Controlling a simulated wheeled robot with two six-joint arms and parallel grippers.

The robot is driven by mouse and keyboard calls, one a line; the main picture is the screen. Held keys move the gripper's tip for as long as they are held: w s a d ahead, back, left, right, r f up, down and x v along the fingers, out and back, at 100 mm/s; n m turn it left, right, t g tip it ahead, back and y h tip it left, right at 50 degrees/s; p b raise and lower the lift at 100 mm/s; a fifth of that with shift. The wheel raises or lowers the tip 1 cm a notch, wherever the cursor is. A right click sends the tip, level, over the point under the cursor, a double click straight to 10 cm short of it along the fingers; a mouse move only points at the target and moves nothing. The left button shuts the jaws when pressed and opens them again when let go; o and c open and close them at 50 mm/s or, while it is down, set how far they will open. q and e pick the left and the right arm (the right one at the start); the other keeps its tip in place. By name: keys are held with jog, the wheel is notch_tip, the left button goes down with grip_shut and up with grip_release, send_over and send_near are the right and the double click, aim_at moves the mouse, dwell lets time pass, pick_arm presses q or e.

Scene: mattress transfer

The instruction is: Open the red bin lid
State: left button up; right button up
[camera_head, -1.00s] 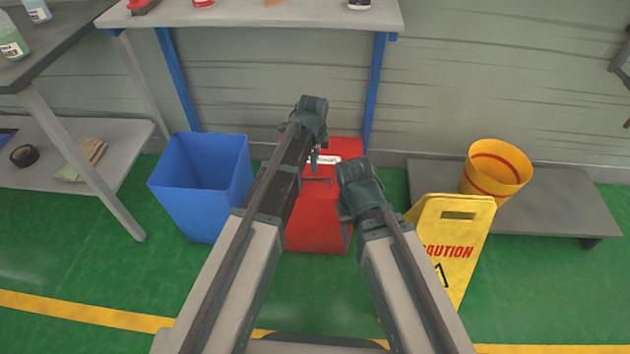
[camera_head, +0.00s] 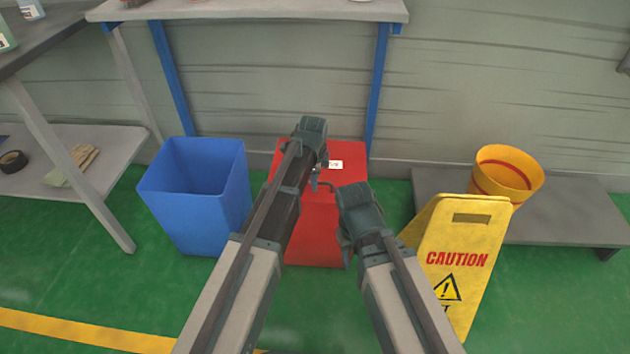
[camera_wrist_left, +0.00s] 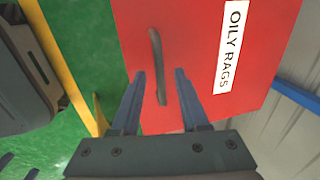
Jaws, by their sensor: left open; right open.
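The red bin (camera_head: 312,240) stands on the floor, partly behind my arms. Its red lid (camera_head: 350,150) looks shut and bears a white label (camera_head: 335,164), which reads OILY RAGS in the left wrist view (camera_wrist_left: 231,45). A dark bar handle (camera_wrist_left: 156,50) is on the lid. My left gripper (camera_head: 318,180) is over the lid. In the left wrist view its fingers (camera_wrist_left: 160,73) are open, one on each side of the handle; contact is not clear. My right gripper (camera_head: 345,240) is open at the bin's right front; its fingertips are mostly hidden.
An open blue bin (camera_head: 195,210) stands left of the red bin. A yellow caution sign (camera_head: 458,235) stands close to the right, before a low grey platform (camera_head: 575,215) with a yellow bucket (camera_head: 508,177). A grey table (camera_head: 250,12) with blue legs is behind.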

pick_arm(q)
grip_shut()
dwell(1.3)
